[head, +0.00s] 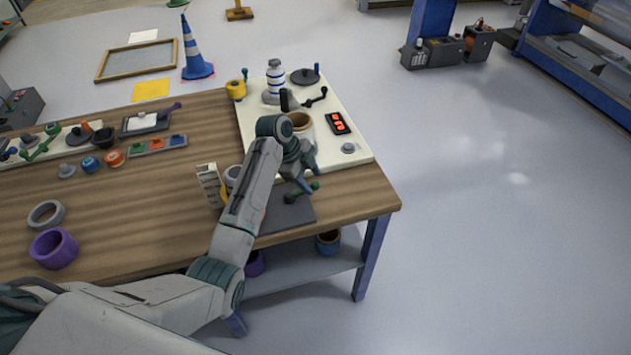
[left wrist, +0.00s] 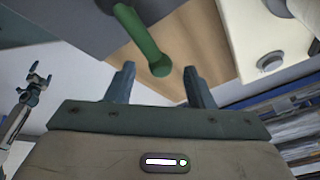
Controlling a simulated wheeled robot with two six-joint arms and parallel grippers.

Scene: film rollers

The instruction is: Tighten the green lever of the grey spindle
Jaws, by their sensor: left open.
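The green lever (head: 301,192) stands out over a dark grey plate (head: 290,217) at the table's front right corner. In the left wrist view the lever (left wrist: 143,40) hangs down with its rounded end between the fingertips. My left gripper (left wrist: 161,80) is open, one finger on each side of that end, with gaps showing and no clear contact. In the head view my left arm covers much of the lever's mount, so the grey spindle is mostly hidden. My right gripper (left wrist: 38,80) seems to show small at the left of the wrist view; its jaw state is unclear.
A white panel (head: 358,152) with a roll, a crank and a red display lies just behind. A small white box (head: 209,186) stands left of my forearm. A purple ring (head: 54,248) and a grey ring (head: 46,213) lie at the left. The front middle tabletop is clear.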

